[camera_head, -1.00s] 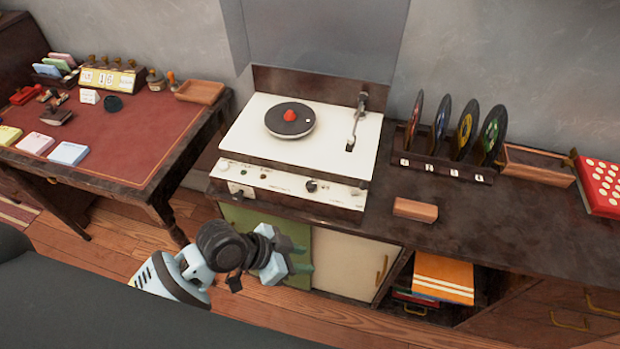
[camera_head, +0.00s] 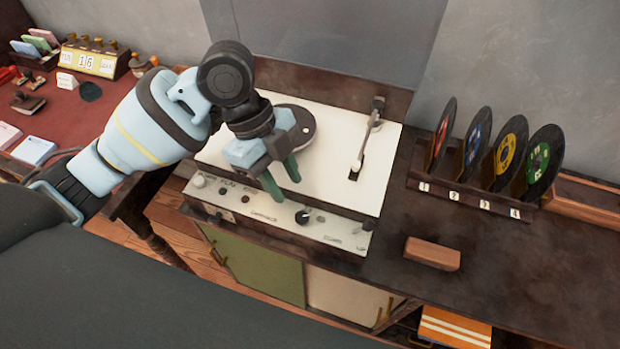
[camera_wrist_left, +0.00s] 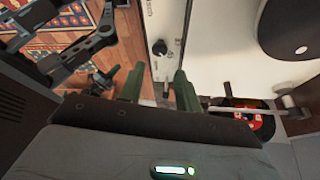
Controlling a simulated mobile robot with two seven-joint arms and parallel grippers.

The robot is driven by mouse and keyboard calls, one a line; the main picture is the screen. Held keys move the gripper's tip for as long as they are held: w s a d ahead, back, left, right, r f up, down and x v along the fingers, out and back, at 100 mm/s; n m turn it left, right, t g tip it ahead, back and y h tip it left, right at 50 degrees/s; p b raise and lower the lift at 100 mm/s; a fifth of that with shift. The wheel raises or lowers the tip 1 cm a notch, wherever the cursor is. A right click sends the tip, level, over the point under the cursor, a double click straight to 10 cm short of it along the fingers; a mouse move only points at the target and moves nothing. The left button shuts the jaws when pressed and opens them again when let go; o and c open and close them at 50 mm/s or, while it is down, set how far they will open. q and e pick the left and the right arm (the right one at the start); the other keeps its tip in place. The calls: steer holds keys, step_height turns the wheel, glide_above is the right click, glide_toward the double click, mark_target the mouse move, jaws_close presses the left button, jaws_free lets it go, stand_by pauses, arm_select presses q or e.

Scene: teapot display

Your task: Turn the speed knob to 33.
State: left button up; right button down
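The record player (camera_head: 345,205) is a white deck with a front control panel. The black speed knob (camera_head: 303,217) sits on that panel, right of its middle; it also shows in the left wrist view (camera_wrist_left: 160,47), just beyond and between my fingertips. My left gripper (camera_head: 283,185) is above the deck's front part, left of the knob in the head view. Its two green fingers are apart, with nothing between them, and do not appear to touch the knob. The speed markings are too small to read.
The tonearm (camera_head: 363,150) stands at the deck's right. The black platter (camera_head: 304,122) is partly hidden behind my left gripper. A rack (camera_head: 470,195) of records and a wooden block (camera_head: 432,253) are on the cabinet (camera_head: 390,215) to the right.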

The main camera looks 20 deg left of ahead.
mark_target(302, 216)
arm_select(q)
steer(key=x, duration=0.6)
steer(key=shift+s+b, duration=0.1)
steer(key=shift+b, duration=0.3)
steer(key=shift+d+f, duration=0.3)
steer(key=shift+f, duration=0.4)
arm_select(e)
steer(key=shift+s+f+g, duration=0.3)
steer(key=shift+s+f, duration=0.4)
steer(key=shift+s, duration=0.15)
arm_select(q)
steer(key=c, duration=0.7)
